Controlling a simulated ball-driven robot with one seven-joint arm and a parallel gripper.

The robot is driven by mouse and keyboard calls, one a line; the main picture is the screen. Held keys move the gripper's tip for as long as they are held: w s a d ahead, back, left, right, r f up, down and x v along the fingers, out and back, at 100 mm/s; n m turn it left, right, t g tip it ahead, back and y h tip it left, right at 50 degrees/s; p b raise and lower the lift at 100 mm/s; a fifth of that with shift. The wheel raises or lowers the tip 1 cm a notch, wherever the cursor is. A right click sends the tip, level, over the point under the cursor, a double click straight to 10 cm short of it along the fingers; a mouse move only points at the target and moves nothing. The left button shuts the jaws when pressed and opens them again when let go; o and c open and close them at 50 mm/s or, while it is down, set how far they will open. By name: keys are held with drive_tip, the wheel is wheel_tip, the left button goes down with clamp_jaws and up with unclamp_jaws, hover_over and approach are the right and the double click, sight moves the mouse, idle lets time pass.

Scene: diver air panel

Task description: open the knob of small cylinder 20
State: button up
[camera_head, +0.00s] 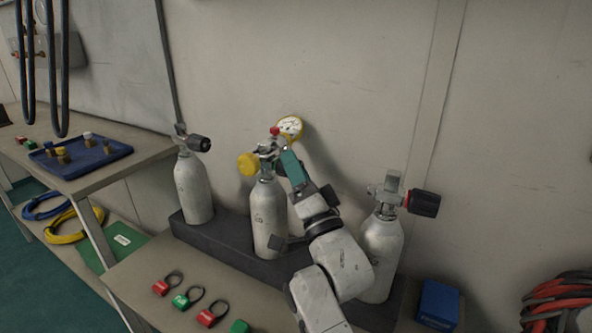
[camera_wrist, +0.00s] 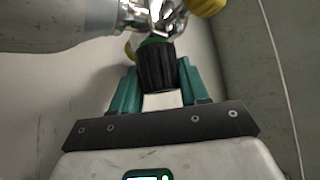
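The middle one bears a small dark mark that I cannot read surely as a number. My gripper (camera_head: 283,155) is at its valve, to the right of its neck. In the wrist view a ribbed black knob (camera_wrist: 155,66) sits between my gripper's two teal fingers (camera_wrist: 158,72), which appear pressed against its sides. A yellow knob (camera_head: 246,164) is on the valve's left side. The black knob is hidden in the head view.
A yellow-rimmed gauge (camera_head: 290,126) is behind the middle valve. The right cylinder's black knob (camera_head: 423,203) sticks out to the right. Red and green tags (camera_head: 187,299) lie on the front bench. A blue box (camera_head: 438,303) stands at right, a blue tray (camera_head: 80,157) at left.

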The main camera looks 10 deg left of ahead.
drive_tip(key=o, duration=0.4)
drive_tip(key=shift+f, duration=0.1)
drive_tip(key=shift+v, duration=5.35)
